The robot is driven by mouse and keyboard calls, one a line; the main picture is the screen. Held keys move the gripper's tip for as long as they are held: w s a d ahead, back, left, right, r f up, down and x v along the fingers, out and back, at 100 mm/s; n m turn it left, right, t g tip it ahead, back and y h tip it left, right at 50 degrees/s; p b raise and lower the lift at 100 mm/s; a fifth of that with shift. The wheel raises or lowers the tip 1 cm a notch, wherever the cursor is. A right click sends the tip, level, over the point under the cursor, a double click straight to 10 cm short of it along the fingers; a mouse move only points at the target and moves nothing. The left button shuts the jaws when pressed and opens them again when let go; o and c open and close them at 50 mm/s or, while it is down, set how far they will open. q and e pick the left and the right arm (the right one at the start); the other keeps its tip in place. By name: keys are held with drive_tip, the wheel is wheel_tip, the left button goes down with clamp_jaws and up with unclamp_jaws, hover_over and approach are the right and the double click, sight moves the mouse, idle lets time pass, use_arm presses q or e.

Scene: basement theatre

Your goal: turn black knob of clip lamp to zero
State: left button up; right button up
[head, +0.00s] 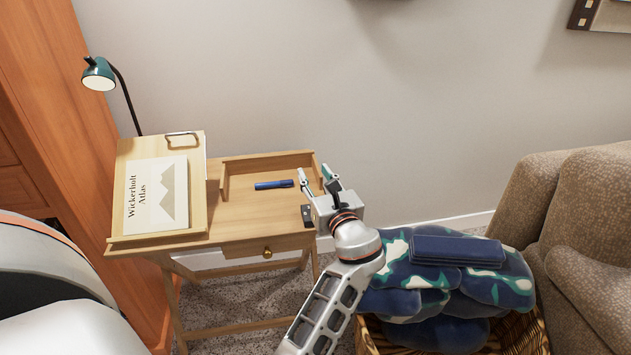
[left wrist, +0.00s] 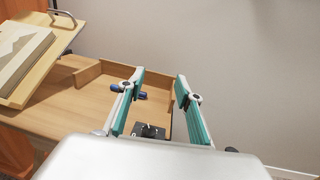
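The clip lamp has a teal shade (head: 98,75) and a black gooseneck (head: 128,100) that goes down behind the slanted book stand (head: 190,222). Its clip is hidden there, and I cannot make out a black knob on it. A small black box (head: 307,215) lies at the right front of the desk (head: 245,212); it also shows between my fingers in the left wrist view (left wrist: 149,131). My left gripper (head: 314,172) is open and empty over the desk's right end, well right of the lamp. My right gripper is not in view.
A blue cylinder (head: 273,184) lies near the low back rail (head: 268,163). A book (head: 157,195) leans on the stand. A basket (head: 525,335) with blue patterned cushions and a brown armchair (head: 590,220) stand at right. A wooden cabinet (head: 60,120) stands at left.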

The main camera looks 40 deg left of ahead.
use_arm(q)
drive_tip(key=s+f+m+t+h+p, duration=0.5)
drive_tip(key=s+f+m+t+h, duration=0.25)
drive_tip(key=f+m+h, duration=0.6)
drive_tip(key=w+r, duration=0.1)
drive_tip(key=w, duration=0.1)
drive_tip(key=w+r+n+h, duration=0.1)
drive_tip(key=w, duration=0.1)
drive_tip(key=w+r+h, duration=0.1)
drive_tip(key=w, duration=0.1)
drive_tip(key=shift+w+a+r+n+t+h, duration=0.15)
drive_tip(key=shift+w+n+t+h, duration=0.1)
drive_tip(key=shift+w+t, duration=0.1)
drive_tip(key=shift+w, duration=0.45)
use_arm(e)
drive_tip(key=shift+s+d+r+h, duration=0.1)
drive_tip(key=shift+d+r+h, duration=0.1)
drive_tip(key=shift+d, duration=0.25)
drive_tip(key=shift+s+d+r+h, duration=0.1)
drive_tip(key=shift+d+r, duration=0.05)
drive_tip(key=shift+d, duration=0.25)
use_arm(q)
drive_tip(key=shift+r, duration=0.1)
clamp_jaws()
